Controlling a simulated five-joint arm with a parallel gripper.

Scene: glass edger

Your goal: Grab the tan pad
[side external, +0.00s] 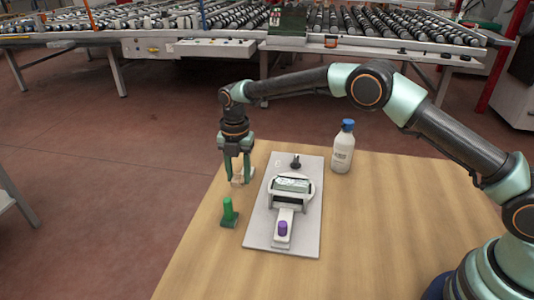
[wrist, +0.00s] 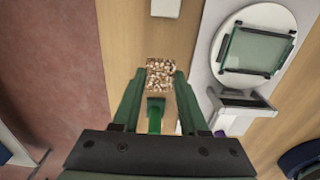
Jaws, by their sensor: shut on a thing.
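My gripper (side external: 238,178) points down over the left part of the wooden table, with its green fingers shut on the tan pad (side external: 241,174). In the wrist view, the pad (wrist: 160,74) is a small block with a speckled brown and white face, between the fingertips (wrist: 159,78). The fingers partly cover it in the side view. I cannot tell whether it touches the table or is slightly above it.
A green piece with a peg (side external: 229,213) stands in front of my gripper. To the right is a grey board (side external: 258,229) with a round white holder, glass piece and purple knob (side external: 282,228). A white bottle (side external: 343,150) stands behind. A pale object (wrist: 165,7) shows at the wrist view's top.

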